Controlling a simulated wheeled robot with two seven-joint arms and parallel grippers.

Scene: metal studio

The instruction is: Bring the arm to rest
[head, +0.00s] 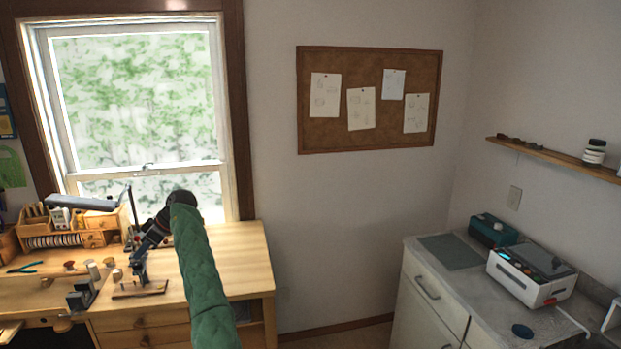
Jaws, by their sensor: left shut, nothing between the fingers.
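My left arm, in a green quilted sleeve, rises from the bottom of the head view to a black wrist. From there my left gripper (140,250) points down and to the left, over the wooden workbench (240,255). It is shut and empty. Its tip overlaps in the picture with a small dark stand on a wooden base (140,289); I cannot tell whether they touch. My right gripper is out of view.
A wooden organizer (98,222) and a desk lamp (85,201) stand at the bench's back left. Pliers (24,268) and small spools lie nearby. The bench's right part is bare. At right, a grey-topped cabinet (440,290) holds a white device (530,275) and teal box (494,230).

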